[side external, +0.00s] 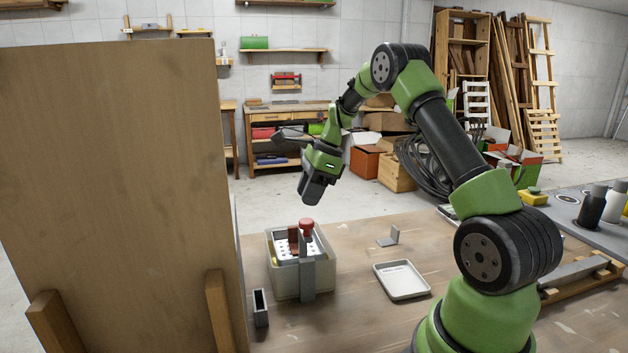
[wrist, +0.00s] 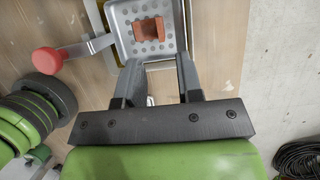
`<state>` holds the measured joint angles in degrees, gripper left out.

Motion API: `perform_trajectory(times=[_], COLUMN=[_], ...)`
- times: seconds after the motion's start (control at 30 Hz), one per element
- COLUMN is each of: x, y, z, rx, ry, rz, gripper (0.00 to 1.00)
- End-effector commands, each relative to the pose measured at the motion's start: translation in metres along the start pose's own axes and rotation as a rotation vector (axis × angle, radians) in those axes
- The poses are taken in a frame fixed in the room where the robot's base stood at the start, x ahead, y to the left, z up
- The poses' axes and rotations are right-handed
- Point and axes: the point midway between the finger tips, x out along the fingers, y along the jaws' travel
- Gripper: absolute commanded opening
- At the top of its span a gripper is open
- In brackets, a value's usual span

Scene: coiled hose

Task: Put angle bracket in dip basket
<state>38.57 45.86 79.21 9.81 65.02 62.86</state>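A grey L-shaped angle bracket (side external: 389,238) lies on the table, right of the tub in the side view. I cannot make it out in the wrist view. The dip basket (side external: 283,252) is a perforated metal tray in a pale tub, with a red knob on its handle. It also shows in the wrist view (wrist: 124,38), ahead of my fingertips. A reddish-brown channel-shaped piece (wrist: 148,29) is in the basket. My gripper (side external: 312,197) is above the tub. In the wrist view its two fingers (wrist: 157,68) are apart, with nothing visibly held between them.
A white shallow tray (side external: 402,281) lies right of the tub. A tall wooden panel (side external: 115,170) stands close on the left. Dark and white bottles (side external: 590,205) stand at far right.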

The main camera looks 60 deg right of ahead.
Motion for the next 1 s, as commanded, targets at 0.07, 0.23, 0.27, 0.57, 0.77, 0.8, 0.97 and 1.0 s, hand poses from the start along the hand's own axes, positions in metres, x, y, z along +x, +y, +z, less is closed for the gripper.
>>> perform_trajectory(times=[0.07,0.23,0.27,0.57,0.77,0.8,0.97,1.0], x=[-0.015,-0.032,-0.034,-0.090,-0.125,-0.129,-0.138,-0.138], y=[-0.001,0.001,0.002,0.076,0.166,0.184,0.246,0.258], z=[0.000,0.001,0.003,0.076,0.105,0.106,0.096,0.092], rx=[-0.001,-0.006,-0.017,-0.574,-1.123,-1.231,-1.632,-1.717], ry=[-0.001,0.000,0.001,0.050,0.097,0.106,0.144,0.154], rz=[-0.003,-0.002,-0.004,-0.084,-0.173,-0.193,-0.277,-0.297], gripper=[0.34,0.34,0.34,0.34,0.34,0.34,0.34,0.34])
